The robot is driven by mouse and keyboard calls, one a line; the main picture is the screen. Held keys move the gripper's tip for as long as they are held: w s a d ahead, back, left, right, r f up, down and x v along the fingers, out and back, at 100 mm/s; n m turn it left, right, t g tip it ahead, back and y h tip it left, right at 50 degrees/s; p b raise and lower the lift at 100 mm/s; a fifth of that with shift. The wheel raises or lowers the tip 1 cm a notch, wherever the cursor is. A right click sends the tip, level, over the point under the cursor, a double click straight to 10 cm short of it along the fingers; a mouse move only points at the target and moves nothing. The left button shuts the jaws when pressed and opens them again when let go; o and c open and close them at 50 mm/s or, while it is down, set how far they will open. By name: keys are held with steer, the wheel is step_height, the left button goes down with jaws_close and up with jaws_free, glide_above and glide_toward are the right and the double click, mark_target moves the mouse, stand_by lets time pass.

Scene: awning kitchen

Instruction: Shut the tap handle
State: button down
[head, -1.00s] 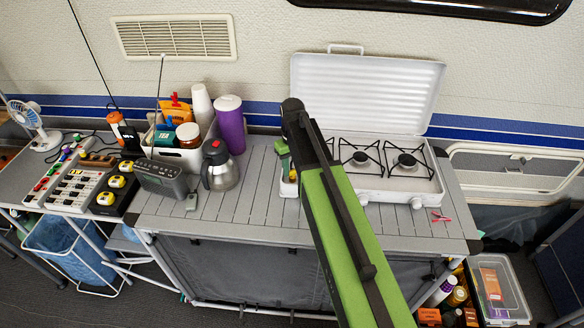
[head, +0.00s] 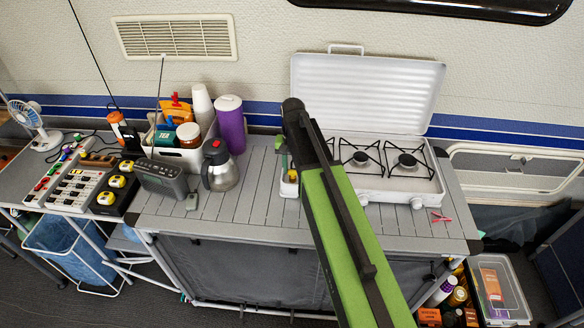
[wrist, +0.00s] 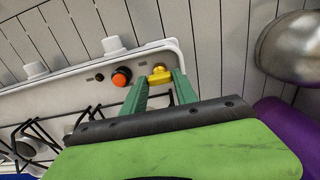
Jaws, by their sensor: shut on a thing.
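The tap handle (wrist: 160,74) is a small yellow piece on the front panel of the white gas stove (wrist: 75,85), beside an orange-red knob. In the wrist view, my gripper (wrist: 164,80) has its two green fingers on either side of the yellow handle, shut on it. The exact contact at the fingertips is small and hard to see. In the head view, the stove (head: 385,190) stands on the grey table with its lid up. My arm covers its left part, and only a bit of a green finger (head: 284,163) shows there.
A steel jug (head: 221,172) and a purple tumbler (head: 230,125) stand just left of the stove. A dark radio (head: 163,180) and a white caddy (head: 180,158) are further left. A red clip (head: 440,216) lies at the right. The slatted tabletop in front is mostly clear.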

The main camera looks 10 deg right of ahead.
steer(key=shift+w, duration=0.1)
stand_by(0.3)
steer(key=c, duration=1.2)
jaws_free()
steer(key=shift+c, duration=0.2)
steer(key=shift+r, duration=0.1)
step_height(320, 180, up, 17)
steer(key=p, duration=1.7)
